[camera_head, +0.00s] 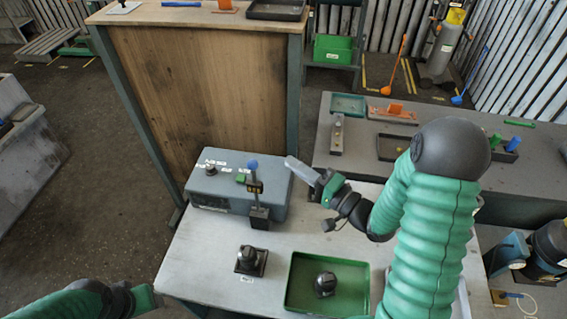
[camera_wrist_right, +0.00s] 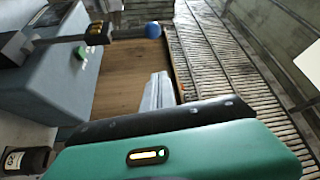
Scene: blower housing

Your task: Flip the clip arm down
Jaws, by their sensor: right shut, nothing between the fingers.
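The blower housing (camera_head: 225,201) is a blue-grey box at the back left of the near table; it also shows in the right wrist view (camera_wrist_right: 45,85). A dark clip arm (camera_head: 256,190) with a blue ball knob (camera_head: 252,164) stands upright at the housing's front right. In the right wrist view the clip arm (camera_wrist_right: 98,34) and knob (camera_wrist_right: 152,30) show near the top. My right gripper (camera_head: 290,161) is shut and empty, right of the knob and apart from it; its pale fingers show in the wrist view (camera_wrist_right: 158,92). My left arm is at the lower left, its fingers not visible.
A green tray (camera_head: 293,284) holding a black knob-like part (camera_head: 325,284) lies at the table's front. Another black part on a square base (camera_head: 250,260) stands left of it. A tall wooden cabinet (camera_head: 205,100) rises behind the housing. A grey bench (camera_head: 350,165) stands at right.

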